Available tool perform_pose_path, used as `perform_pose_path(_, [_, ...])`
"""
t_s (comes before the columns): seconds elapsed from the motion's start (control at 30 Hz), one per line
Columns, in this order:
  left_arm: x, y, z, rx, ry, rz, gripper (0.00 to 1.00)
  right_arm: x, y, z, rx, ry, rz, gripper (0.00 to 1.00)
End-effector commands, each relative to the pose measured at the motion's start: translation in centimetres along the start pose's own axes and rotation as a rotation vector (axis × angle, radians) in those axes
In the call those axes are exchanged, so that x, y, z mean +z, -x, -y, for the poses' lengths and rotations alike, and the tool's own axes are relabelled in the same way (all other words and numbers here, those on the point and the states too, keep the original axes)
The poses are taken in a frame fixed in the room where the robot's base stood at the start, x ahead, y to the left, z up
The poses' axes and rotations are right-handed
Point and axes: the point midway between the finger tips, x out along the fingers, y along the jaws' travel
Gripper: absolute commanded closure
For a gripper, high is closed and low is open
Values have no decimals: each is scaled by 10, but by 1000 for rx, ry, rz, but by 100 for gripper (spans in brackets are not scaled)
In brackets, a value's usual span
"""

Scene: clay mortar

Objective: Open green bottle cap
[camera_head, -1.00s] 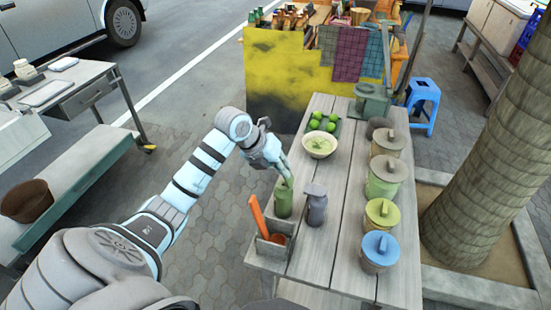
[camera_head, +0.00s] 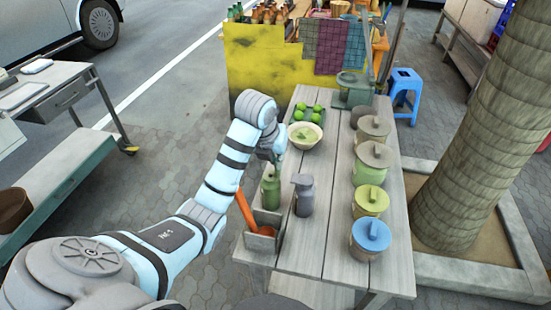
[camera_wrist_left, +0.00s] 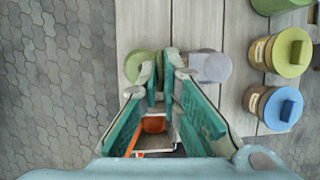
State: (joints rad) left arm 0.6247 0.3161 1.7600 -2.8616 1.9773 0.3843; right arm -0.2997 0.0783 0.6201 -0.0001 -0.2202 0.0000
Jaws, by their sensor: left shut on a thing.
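The green bottle (camera_head: 270,190) stands upright on the near left part of the wooden table (camera_head: 335,205). Beside it on the right is a grey bottle (camera_head: 303,196). My left gripper (camera_head: 275,157) points down over the green bottle's top, its fingers closed at the cap. The cap itself is mostly hidden by the fingers. In the left wrist view the fingers (camera_wrist_left: 163,65) overlap the right side of the green bottle (camera_wrist_left: 138,63), with the grey bottle (camera_wrist_left: 211,68) to their right. I cannot tell whether the cap has come off. My right gripper is out of view.
A holder (camera_head: 264,238) with an orange-handled tool (camera_head: 243,208) stands close in front of the green bottle. A bowl (camera_head: 304,135) and a tray of limes (camera_head: 309,112) lie behind. Lidded pots, including a blue-lidded one (camera_head: 370,240), line the right side.

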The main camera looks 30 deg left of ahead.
Motion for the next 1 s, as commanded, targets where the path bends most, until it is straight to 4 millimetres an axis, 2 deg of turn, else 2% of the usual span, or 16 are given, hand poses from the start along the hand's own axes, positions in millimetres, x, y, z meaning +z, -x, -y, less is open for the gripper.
perform_pose_path(0.07, [-2,-1,-1,2,0,-5,100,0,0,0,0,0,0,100])
perform_pose_path(0.1, [-2,-1,-1,2,0,-5,88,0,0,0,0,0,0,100])
perform_pose_path(0.13, [-2,-1,-1,2,0,-5,86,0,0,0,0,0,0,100])
perform_pose_path(0.57, [-1,0,0,0,0,-2,86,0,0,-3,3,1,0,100])
perform_pose_path(0.7, [0,2,-4,-21,9,-3,86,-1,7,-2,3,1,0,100])
perform_pose_path(0.9, [0,3,-22,-191,86,-5,86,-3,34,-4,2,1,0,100])
perform_pose_path(0.93, [-1,1,-26,-233,105,-5,86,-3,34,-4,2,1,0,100])
perform_pose_path(1.0, [-4,-8,-36,-334,147,-4,86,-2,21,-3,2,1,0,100])
